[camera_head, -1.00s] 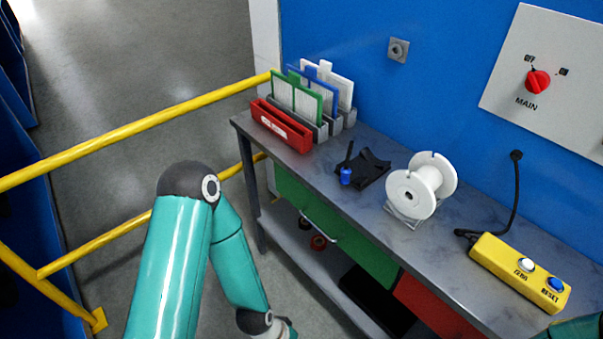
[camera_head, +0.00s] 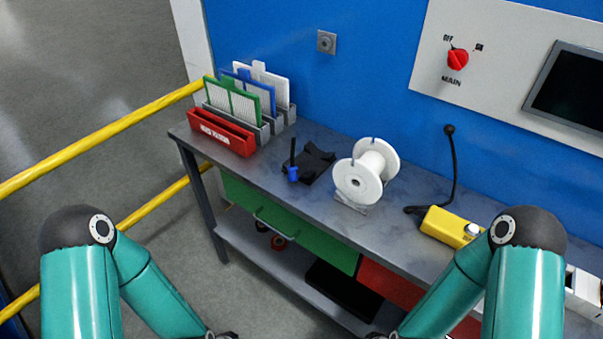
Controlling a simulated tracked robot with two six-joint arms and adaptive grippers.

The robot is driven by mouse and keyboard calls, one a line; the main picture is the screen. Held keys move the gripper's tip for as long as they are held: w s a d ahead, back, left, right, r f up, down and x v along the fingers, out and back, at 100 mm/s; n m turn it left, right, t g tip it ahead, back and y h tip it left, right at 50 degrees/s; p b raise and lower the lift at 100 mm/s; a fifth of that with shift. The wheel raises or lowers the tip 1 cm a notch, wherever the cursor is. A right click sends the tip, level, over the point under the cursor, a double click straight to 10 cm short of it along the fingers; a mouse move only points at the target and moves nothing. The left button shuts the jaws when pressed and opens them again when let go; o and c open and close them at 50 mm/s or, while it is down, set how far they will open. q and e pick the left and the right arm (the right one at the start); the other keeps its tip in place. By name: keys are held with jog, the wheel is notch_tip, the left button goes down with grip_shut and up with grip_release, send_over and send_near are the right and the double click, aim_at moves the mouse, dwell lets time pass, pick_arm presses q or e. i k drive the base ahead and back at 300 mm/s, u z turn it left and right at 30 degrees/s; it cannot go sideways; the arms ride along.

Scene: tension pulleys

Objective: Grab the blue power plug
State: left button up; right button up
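The blue power plug (camera_head: 292,174) is a small blue piece with a thin black part standing up from it. It sits on the grey workbench (camera_head: 240,172), at the left front edge of a black holder (camera_head: 313,160). I cannot tell whether it touches the holder. Both of my teal arms come in from the bottom, the left one at the lower left and the right one at the lower right. Their grippers are below the picture's edge, so their fingers are hidden. Nothing of mine is near the plug.
Left of the plug stand a red bin (camera_head: 222,133) and a rack of green, blue and white panels. A white spool (camera_head: 352,182) stands to its right, then a yellow button box (camera_head: 447,227). A yellow rail (camera_head: 110,136) runs along the left. The blue wall is behind.

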aim_at(292, 176)
jog(key=u, duration=0.65)
jog(key=i, duration=0.2)
jog(key=z, duration=2.45)
jog(key=k, duration=0.35)
jog(key=u, duration=0.65)
jog(key=k, duration=0.85)
jog(key=u, duration=1.5)
jog(key=i, duration=1.35)
jog(key=z, duration=0.5)
